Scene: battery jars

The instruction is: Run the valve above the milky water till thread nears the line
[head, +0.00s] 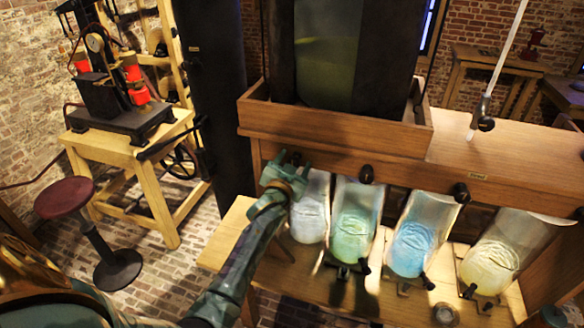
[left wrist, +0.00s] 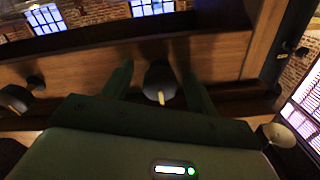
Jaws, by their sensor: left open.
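The milky water is in the leftmost glass jar (head: 308,218) of the row, a whitish, tilted-looking vessel under the wooden ledge. Its valve is a dark knob (head: 295,158) on the ledge front above it, partly hidden by my gripper. My left gripper (head: 283,172) is at this knob. In the left wrist view the black knob (left wrist: 160,80) with a pale pointer stands between the two spread green fingers; contact cannot be told. The pointer hangs downward in that view. The thread and the line in the milky jar are too small to make out. My right gripper is not in view.
Green (head: 352,238), blue (head: 411,250) and yellow (head: 488,267) jars stand to the right, with dark knobs (head: 366,174) (head: 461,193) above. A large dark tank in a wooden tray (head: 330,133) is on the ledge. A red stool (head: 64,198) stands at left.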

